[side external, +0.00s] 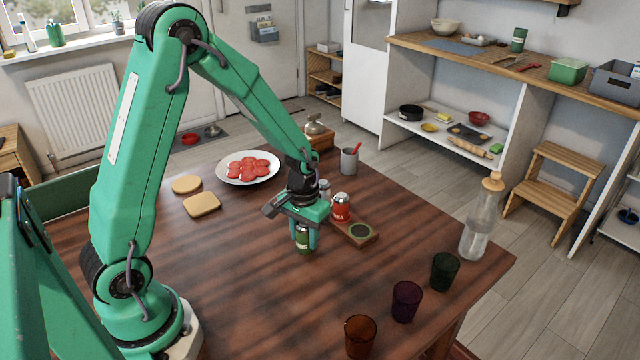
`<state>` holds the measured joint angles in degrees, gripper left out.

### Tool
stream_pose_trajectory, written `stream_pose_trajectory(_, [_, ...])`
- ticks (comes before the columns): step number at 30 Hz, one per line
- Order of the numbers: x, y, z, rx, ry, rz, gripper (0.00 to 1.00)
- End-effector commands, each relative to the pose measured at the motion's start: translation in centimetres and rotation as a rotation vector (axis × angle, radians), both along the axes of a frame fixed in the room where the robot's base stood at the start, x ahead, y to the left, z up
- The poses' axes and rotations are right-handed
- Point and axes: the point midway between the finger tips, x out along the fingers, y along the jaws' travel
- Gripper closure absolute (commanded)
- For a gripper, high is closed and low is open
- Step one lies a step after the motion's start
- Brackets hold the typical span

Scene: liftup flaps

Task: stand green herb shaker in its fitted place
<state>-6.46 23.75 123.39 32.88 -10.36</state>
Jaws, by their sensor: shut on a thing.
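My gripper (304,232) is shut on the green herb shaker (303,241), which hangs upright between the fingers. The shaker is dark green, and the gripper covers its top. I cannot tell whether its base touches the table. A small wooden rack (343,231) stands just right of the gripper. Its near right end has an empty round place with a green ring (359,233). A red shaker with a metal cap (341,208) stands behind that place in the rack. Another metal-capped shaker (324,188) shows behind it, partly hidden by my gripper.
A plate of red slices (248,167) and bread slices (201,204) lie behind left. A grey mug with a red utensil (349,161) and a grinder (316,133) stand behind. Coloured glasses (406,302) and a clear bottle (480,222) stand right. The front table area is clear.

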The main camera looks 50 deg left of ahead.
Motion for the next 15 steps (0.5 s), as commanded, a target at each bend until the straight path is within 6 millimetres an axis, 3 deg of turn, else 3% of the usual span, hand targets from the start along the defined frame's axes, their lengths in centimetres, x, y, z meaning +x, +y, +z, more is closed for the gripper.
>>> stream_pose_trajectory(8, [0.1,0.0,0.7,0.000,-0.003,0.000,0.87])
stream_pose_trajectory(15, [0.1,0.0,3.1,0.000,-0.005,0.000,0.87])
